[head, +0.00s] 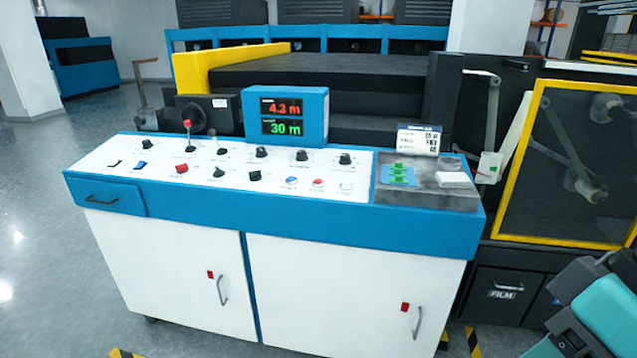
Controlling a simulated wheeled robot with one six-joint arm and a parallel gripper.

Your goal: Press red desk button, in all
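The control desk (300,224) has a blue body and a white sloped panel with several controls. A small round red button (318,183) sits near the panel's front edge, right of a round blue button (292,181). Nothing touches these controls. Part of my arm, teal and grey, shows at the bottom right, well away from the panel. My gripper's fingers are not visible.
A display (287,118) reading 4.3 m and 30 m stands behind the panel. A grey tray area (432,197) at the desk's right holds green-marked blue pads (398,174) and a white block (453,180). A yellow-framed guard (570,240) stands at right. The floor at left is clear.

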